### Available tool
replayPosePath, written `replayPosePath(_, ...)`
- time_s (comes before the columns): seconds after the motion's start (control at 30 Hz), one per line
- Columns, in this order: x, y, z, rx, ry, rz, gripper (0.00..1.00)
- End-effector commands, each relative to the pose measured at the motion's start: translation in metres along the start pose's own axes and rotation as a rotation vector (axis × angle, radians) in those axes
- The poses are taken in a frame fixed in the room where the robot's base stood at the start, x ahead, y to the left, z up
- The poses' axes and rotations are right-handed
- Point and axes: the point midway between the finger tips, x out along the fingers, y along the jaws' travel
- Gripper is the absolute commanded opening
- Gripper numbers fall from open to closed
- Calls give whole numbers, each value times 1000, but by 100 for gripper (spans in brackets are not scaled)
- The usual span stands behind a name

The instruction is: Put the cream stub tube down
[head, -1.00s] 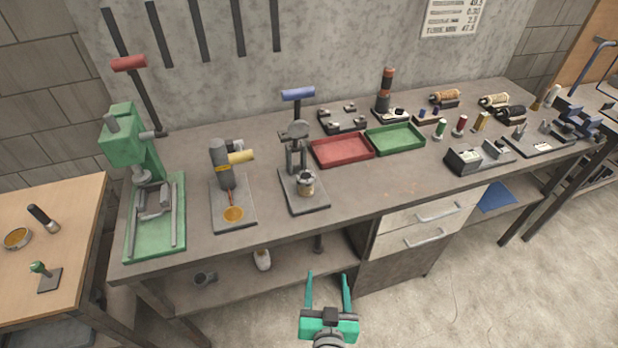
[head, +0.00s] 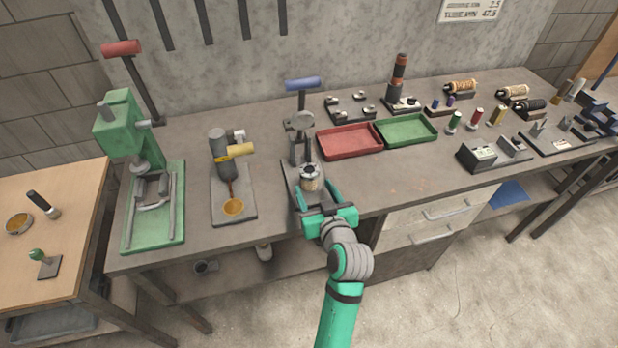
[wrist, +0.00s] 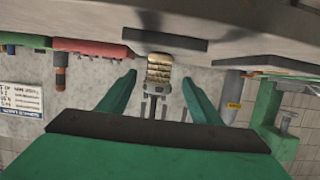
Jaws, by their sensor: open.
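A short cream-tan tube (head: 311,180) with a silvery, open-looking top stands upright on the base plate of the blue-handled press (head: 300,130). In the wrist view a banded cream-gold tube (wrist: 159,72), seemingly the same one, shows ahead between the fingers. My gripper (head: 317,194) is open at the front of that press, with its fingers pointing toward the tube. The wrist view shows a gap on both sides of the tube, and the fingers (wrist: 158,84) do not close on it. My gripper hides part of the press base and the tube's lower front.
A red tray (head: 349,141) and a green tray (head: 407,130) lie right of the press. A yellow-handled tool (head: 232,165) stands to its left, then a green press (head: 140,150). Bare bench top (head: 420,175) is free at the front right.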

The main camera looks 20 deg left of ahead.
Motion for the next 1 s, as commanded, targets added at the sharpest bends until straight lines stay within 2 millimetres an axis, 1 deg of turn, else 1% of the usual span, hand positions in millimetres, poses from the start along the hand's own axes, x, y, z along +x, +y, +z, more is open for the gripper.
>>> replayPosePath(0.03, 6, 0, 0, 0, 0, 0, 59)
replayPosePath(0.27, 20, 0, -2, -1, 1, -1, 59)
replayPosePath(0.43, 44, 1, -8, -1, 1, -1, 59)
replayPosePath(0.5, 53, 1, -8, 0, 0, -1, 59)
replayPosePath(0.6, 61, 0, -7, 0, 1, -1, 59)
replayPosePath(0.87, 64, 0, -7, -1, 1, -1, 59)
replayPosePath(0.9, 64, 0, -7, -1, 1, -1, 54)
replayPosePath(0.97, 64, 0, -7, -1, 1, -1, 40)
replayPosePath(1.0, 64, 0, -7, -1, 1, -1, 30)
